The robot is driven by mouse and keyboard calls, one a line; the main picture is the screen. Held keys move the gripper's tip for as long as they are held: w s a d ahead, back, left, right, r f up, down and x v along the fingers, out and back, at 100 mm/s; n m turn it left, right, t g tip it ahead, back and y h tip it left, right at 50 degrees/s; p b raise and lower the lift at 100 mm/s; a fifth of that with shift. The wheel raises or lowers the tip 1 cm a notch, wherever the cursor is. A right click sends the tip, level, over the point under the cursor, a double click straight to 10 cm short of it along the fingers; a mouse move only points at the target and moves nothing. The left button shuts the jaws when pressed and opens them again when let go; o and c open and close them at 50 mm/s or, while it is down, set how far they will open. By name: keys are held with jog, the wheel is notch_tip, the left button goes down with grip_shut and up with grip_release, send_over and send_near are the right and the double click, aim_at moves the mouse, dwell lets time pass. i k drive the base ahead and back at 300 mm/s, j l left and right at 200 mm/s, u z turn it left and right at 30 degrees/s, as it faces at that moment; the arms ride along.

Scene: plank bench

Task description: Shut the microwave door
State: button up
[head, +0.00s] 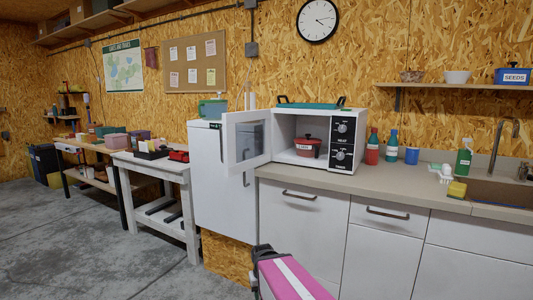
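The microwave (342,144) is a white box with a black control panel and two knobs, standing on the counter in the middle of the head view. Its door (229,145) is open, swung out to the left, with a window in a white frame. A red lidded pot (308,149) sits inside the open cavity.
A green tray (305,105) lies on top of the microwave. Red (372,150) and teal (392,148) bottles and a blue cup (411,156) stand to its right on the counter (400,177). A white cabinet (208,185) stands behind the open door. Floor is clear at front left.

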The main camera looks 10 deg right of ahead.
aim_at(228, 151)
jog(key=i+j+z, duration=0.15)
jog(key=z, duration=0.3)
jog(key=i+j+z, duration=0.1)
jog(key=j+z, duration=0.2)
jog(key=z, duration=0.2)
jog(key=j+z, duration=0.25)
jog(key=z, duration=0.2)
jog(key=j+z, duration=0.25)
jog(key=j, duration=1.05)
jog(key=j+z, duration=0.3)
jog(key=j, duration=1)
